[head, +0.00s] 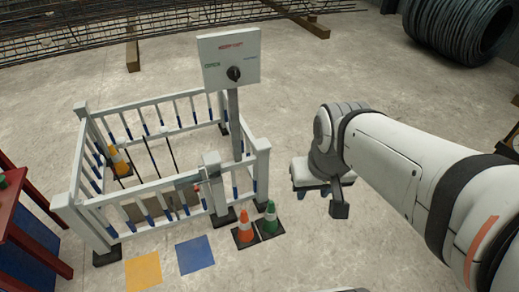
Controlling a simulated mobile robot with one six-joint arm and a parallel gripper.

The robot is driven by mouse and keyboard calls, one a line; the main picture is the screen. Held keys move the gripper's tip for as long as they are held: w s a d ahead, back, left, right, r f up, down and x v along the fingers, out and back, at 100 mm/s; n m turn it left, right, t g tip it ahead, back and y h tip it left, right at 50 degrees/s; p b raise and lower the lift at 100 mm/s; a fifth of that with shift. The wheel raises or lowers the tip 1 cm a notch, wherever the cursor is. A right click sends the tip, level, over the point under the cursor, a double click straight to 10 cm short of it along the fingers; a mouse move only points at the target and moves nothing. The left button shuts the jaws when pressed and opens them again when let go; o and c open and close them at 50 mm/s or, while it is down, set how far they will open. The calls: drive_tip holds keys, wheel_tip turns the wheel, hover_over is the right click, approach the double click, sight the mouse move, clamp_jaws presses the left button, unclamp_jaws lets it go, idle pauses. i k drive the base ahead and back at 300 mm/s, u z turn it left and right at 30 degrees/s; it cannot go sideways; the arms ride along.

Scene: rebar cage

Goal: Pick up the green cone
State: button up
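The green cone (270,218) stands upright on a dark square base, just outside the front right corner of the white fence. It has a white band. An orange cone (245,229) stands close at its left, with the bases side by side. My gripper (339,207) hangs to the right of the green cone, apart from it. Its fingers are small and partly hidden by its own body, so I cannot tell whether it is open. Nothing shows held in it.
The white fence (150,186) encloses a yellow-orange cone (119,162). A sign panel (229,58) stands on a post behind the green cone. Yellow (143,271) and blue (195,254) floor squares lie in front. A red table (22,228) is at left.

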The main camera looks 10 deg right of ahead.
sight(269, 226)
drive_tip(key=i, duration=0.9)
drive_tip(key=z, duration=0.05)
